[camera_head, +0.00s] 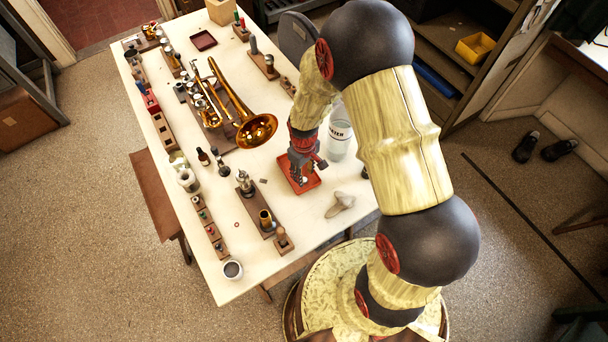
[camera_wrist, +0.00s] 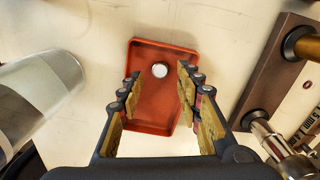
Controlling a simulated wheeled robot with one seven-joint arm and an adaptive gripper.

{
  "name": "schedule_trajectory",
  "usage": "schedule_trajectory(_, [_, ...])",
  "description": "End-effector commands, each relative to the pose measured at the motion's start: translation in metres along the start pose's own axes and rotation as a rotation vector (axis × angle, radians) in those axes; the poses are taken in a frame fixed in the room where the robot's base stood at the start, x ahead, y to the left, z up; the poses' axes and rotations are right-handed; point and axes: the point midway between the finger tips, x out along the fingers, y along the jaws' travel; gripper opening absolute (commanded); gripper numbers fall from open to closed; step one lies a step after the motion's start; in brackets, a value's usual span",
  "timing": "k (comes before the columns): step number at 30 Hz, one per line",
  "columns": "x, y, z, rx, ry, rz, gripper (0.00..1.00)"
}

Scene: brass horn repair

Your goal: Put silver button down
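The silver button (camera_wrist: 159,70) is a small round bright disc. It lies in the red tray (camera_wrist: 150,118), towards the tray's far end in the wrist view. My gripper (camera_wrist: 157,80) is open above the tray. Its fingers stand apart to the left and right of the button, with a clear gap on both sides and nothing between them. In the head view my gripper (camera_head: 305,168) is over the red tray (camera_head: 312,184) near the table's right edge, and it hides part of the tray.
A clear water container (camera_head: 340,136) stands close to the right of my gripper. A brass trumpet (camera_head: 257,130) lies on the table to the left. A grey-white cloth-like lump (camera_head: 341,203) lies in front of the tray. Wooden holders with parts stand nearby; bare tabletop lies left of the tray.

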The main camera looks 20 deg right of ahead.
Motion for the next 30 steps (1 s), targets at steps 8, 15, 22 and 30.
schedule_trajectory(8, [-0.062,0.0,-0.001,0.0,0.004,0.002,0.35])
schedule_trajectory(15, [-0.091,0.0,-0.001,0.0,0.002,0.001,0.35])
schedule_trajectory(22, [-0.133,0.001,-0.002,0.028,0.039,0.016,0.35])
schedule_trajectory(30, [-0.278,-0.011,0.029,0.164,0.203,0.065,0.35])
